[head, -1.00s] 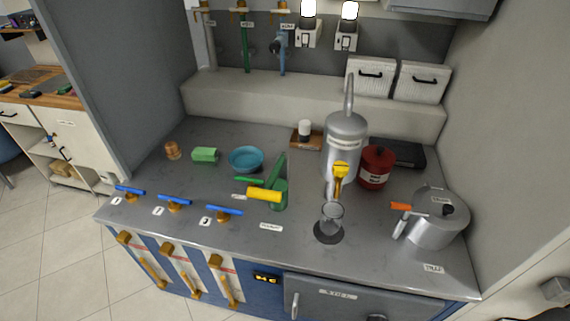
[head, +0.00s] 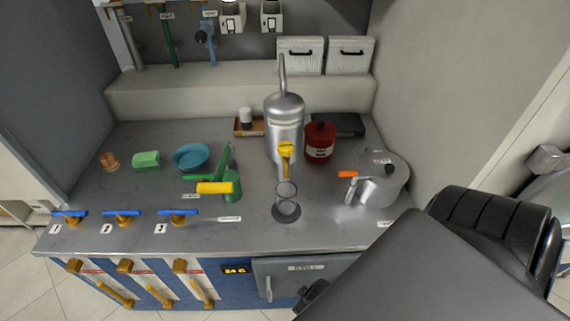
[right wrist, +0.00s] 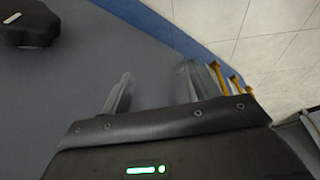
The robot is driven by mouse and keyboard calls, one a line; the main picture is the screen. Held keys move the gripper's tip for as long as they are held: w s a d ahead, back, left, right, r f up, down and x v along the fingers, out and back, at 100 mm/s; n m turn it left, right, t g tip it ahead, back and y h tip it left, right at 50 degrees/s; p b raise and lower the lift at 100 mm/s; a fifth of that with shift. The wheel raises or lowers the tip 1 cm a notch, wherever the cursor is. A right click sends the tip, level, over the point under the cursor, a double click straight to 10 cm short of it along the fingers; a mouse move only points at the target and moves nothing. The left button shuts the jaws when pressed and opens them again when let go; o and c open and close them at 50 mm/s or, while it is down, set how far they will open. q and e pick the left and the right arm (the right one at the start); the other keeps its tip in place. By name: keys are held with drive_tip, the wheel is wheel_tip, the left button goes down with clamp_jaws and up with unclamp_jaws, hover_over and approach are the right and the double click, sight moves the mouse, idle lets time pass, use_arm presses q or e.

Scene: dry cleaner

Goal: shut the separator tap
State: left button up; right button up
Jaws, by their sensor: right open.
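The separator is a silver cylinder (head: 284,125) with a bent pipe on top, standing toward the back of the counter. Its yellow tap (head: 286,149) sticks out at the front, above a clear glass (head: 286,203) on a dark round base. Whether the tap is open or shut I cannot tell. My right arm fills the lower right of the head view, and its fingers are hidden there. In the right wrist view my right gripper (right wrist: 158,88) is open and empty, with its fingers apart, before the grey cabinet front. The tap is not in that view. My left gripper is not in view.
A red canister (head: 320,143) stands right of the separator, and a silver pot (head: 377,184) with an orange handle stands farther right. A green item with a yellow handle (head: 215,187) is to the left. A black knob (right wrist: 27,25) is on the cabinet front.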

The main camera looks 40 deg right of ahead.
drive_tip(key=w+d+r+t, duration=0.1)
drive_tip(key=w+r, duration=0.1)
drive_tip(key=r, duration=0.6)
drive_tip(key=w+r+t, duration=0.1)
drive_tip(key=w+r, duration=0.1)
drive_tip(key=r, duration=0.7)
drive_tip(key=m+t+h, duration=0.2)
drive_tip(key=m+t, duration=0.1)
drive_tip(key=t, duration=1)
approach(290, 152)
drive_tip(key=w, duration=0.1)
drive_tip(key=w+p, duration=0.1)
drive_tip(key=w, duration=0.2)
drive_tip(key=w+d+p, duration=0.1)
drive_tip(key=w, duration=0.2)
drive_tip(key=w+p, duration=0.1)
drive_tip(key=w, duration=0.3)
drive_tip(key=shift+d+r, duration=0.2)
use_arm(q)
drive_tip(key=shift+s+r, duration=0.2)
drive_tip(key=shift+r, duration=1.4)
use_arm(e)
drive_tip(key=shift+w+d+f, duration=0.1)
drive_tip(key=shift+w, duration=0.45)
